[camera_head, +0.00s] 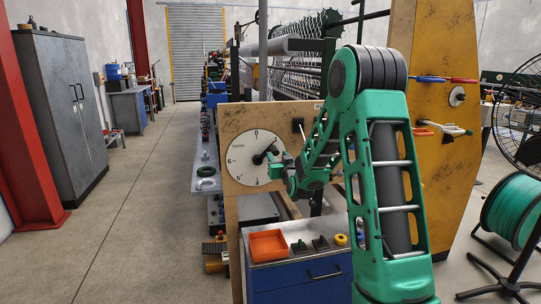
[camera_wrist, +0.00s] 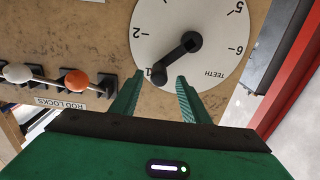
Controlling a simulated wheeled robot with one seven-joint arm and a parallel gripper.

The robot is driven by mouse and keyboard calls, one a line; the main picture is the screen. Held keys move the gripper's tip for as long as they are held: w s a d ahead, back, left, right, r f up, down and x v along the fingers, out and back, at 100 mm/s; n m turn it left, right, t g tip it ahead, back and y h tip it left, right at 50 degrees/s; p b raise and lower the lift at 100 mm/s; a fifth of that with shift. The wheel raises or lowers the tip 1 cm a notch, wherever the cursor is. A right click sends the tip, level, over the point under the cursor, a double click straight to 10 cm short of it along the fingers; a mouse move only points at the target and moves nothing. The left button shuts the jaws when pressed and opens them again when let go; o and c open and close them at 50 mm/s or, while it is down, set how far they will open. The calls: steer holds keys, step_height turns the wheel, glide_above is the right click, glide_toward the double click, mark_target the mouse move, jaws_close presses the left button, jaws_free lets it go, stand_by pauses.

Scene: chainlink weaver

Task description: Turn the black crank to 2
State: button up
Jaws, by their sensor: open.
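The black crank (camera_head: 264,154) sits on a round white dial (camera_head: 241,165) marked TEETH, on a wooden panel. In the wrist view the crank (camera_wrist: 176,58) runs from its hub down-left to its round knob, by the mark that looks like 1. The 2 on the dial (camera_wrist: 215,25) lies up-left of the knob. My gripper (camera_wrist: 160,80) is open, its two green fingers pointing at the dial with the knob in line with the gap between the tips. I cannot tell whether the knob is within the fingers. In the head view my gripper (camera_head: 274,160) is at the dial's right side.
In the wrist view, rod locks with an orange knob (camera_wrist: 78,81) and a white knob (camera_wrist: 17,73) stand at the left. An orange tray (camera_head: 268,245) lies on a blue cabinet (camera_head: 300,278) below the dial. The aisle floor (camera_head: 135,190) at left is clear.

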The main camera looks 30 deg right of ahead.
mark_target(275, 154)
steer(key=shift+x, duration=3.05)
steer(key=shift+f, duration=0.1)
jaws_close()
steer(key=shift+a, duration=0.35)
steer(key=shift+d, duration=0.1)
